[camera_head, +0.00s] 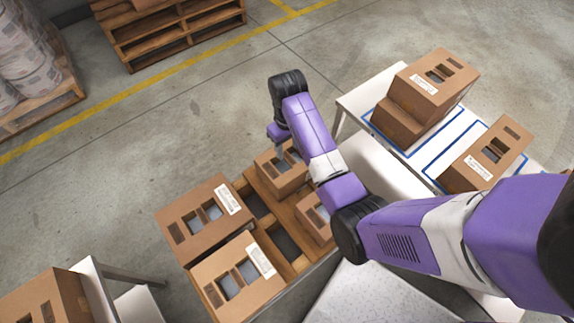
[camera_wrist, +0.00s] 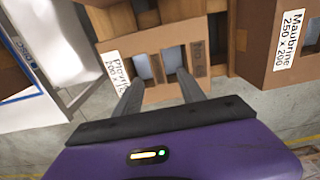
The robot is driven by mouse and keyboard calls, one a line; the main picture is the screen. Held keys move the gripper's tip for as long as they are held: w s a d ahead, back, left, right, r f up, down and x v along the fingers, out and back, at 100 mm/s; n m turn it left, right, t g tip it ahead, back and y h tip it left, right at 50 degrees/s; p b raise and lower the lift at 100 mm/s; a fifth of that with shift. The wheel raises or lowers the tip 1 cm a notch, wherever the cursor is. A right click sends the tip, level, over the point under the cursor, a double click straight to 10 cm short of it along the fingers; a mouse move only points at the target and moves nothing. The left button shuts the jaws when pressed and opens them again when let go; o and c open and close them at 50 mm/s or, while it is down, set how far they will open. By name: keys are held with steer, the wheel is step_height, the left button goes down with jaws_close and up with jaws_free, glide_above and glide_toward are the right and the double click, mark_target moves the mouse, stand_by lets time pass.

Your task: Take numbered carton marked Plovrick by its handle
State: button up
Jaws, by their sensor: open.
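The carton marked Plovrick (camera_wrist: 150,41) is in the middle of the wrist view. Its white label (camera_wrist: 117,68) reads "Plovric…", the rest being partly cut off or hidden. Two openings with a strip of cardboard between them form its handle (camera_wrist: 158,65).
A carton labelled Maubrine (camera_wrist: 262,75) stands close on the right in the wrist view. Larger cartons (camera_head: 187,237) sit at the left of the tray. A table (camera_head: 352,103) with blue-outlined areas holds more cartons on the right. Pallets (camera_head: 165,45) stand at the back; the floor between is clear.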

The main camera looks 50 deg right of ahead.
mark_target(289, 158)
steer(key=shift+s+d+f+p, duration=0.1)
steer(key=shift+f+p, duration=0.05)
steer(key=shift+f, duration=1.65)
steer(key=shift+s+f+p, duration=0.1)
steer(key=shift+f+p, duration=0.05)
steer(key=shift+f, duration=1.6)
jaws_close()
